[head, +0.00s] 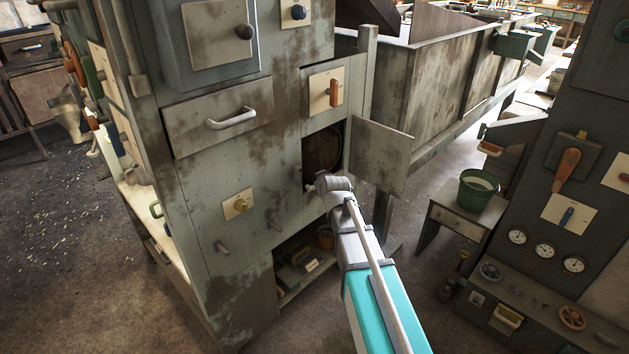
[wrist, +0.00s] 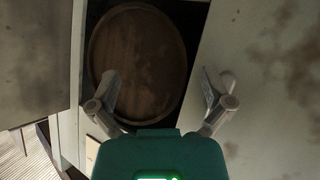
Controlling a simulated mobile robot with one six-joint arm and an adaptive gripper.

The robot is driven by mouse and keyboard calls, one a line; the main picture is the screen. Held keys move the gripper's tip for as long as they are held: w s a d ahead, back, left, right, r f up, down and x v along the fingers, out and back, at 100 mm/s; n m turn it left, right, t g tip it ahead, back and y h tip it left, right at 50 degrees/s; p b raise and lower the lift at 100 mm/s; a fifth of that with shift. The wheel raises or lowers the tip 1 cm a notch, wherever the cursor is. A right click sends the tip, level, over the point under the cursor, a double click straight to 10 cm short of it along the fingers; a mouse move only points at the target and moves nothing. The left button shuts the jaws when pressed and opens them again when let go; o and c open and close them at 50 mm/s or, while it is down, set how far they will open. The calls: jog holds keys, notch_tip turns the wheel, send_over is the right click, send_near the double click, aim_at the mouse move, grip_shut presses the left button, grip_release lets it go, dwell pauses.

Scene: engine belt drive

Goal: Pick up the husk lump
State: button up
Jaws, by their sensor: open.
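I cannot make out a husk lump in either view. My gripper (wrist: 164,92) is open in the wrist view, its two fingers apart with nothing seen between them. It faces a dark opening in the machine cabinet, with a round brown wooden-looking disc (wrist: 140,55) inside. The disc shows partly in the head view (head: 322,148), behind the opening's edge. In the head view my arm reaches up to this opening from below right, and the wrist hides its lower part. The gripper's fingers are mostly hidden there.
A hinged door (head: 382,155) stands open right of the opening. The grey cabinet (head: 185,215) has a drawer (head: 220,115) and knobs. A lower shelf (head: 298,290) holds several items. A green bucket (head: 478,190) stands on a small table at right. Floor between is clear.

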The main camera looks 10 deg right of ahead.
aim_at(314, 169)
jog(key=w+t+b, duration=0.1)
jog(key=w+b, duration=0.1)
jog(key=w, duration=0.1)
jog(key=shift+w+d+f+t, duration=0.1)
jog(key=shift+d+f+t, duration=0.1)
jog(key=shift+f+t, duration=0.2)
jog(key=b+x, duration=0.3)
jog(key=x, duration=0.5)
jog(key=shift+w+f, duration=0.1)
jog(key=shift+w, duration=0.2)
jog(key=shift+b+x, duration=0.9)
jog(key=shift+x, duration=1.7)
jog(key=shift+d, duration=0.15)
